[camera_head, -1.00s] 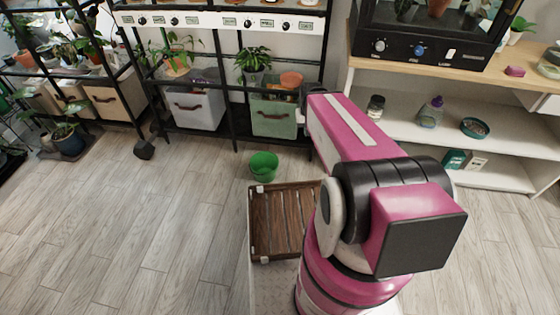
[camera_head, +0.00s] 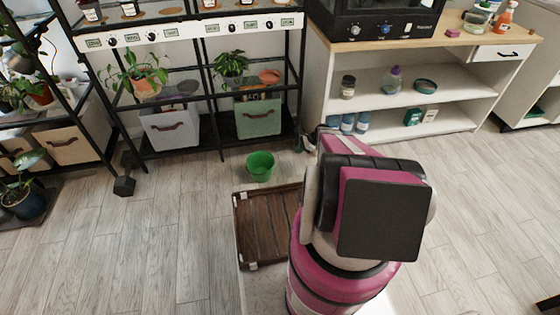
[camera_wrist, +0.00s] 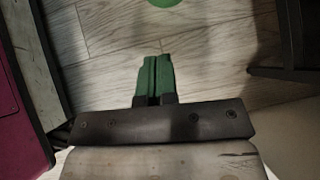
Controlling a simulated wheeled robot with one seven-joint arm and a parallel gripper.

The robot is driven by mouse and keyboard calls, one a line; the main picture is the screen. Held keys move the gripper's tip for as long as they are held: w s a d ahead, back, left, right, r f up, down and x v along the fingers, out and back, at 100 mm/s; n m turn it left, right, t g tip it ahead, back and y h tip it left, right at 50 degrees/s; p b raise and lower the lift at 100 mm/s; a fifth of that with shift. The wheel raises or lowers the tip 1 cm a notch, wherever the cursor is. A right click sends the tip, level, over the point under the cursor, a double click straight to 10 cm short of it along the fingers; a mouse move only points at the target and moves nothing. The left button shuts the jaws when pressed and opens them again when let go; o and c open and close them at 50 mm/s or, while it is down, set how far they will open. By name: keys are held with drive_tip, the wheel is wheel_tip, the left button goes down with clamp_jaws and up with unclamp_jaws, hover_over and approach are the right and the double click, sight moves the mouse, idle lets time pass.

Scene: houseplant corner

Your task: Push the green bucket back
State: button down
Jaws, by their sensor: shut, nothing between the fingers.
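The green bucket (camera_head: 260,167) stands upright on the wood floor in the head view, in front of the black shelf rack and behind my slatted deck. A green rounded edge, likely the bucket (camera_wrist: 164,2), shows at the top of the wrist view. My gripper (camera_wrist: 154,62) has green fingers that are shut and empty. In the wrist view the fingers point toward the green edge, with bare floor seen between. My arm hides the gripper in the head view.
A black rack (camera_head: 185,152) with a grey bin (camera_head: 172,130) and a green bin (camera_head: 258,118) stands behind the bucket. A black dumbbell (camera_head: 124,180) lies to the left. A white shelf unit (camera_head: 400,105) stands at the right.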

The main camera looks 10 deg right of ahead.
drive_tip(key=w+a+f+m, duration=0.1)
drive_tip(key=w+a+f, duration=0.1)
drive_tip(key=a+f, duration=0.6)
drive_tip(key=shift+a+f, duration=0.4)
drive_tip(key=shift+a, duration=0.95)
drive_tip(key=shift+w, duration=0.1)
drive_tip(key=w+a, duration=0.2)
drive_tip(key=a, duration=0.9)
drive_tip(key=w+a, duration=0.2)
drive_tip(key=a, duration=1)
drive_tip(key=shift+a, duration=0.2)
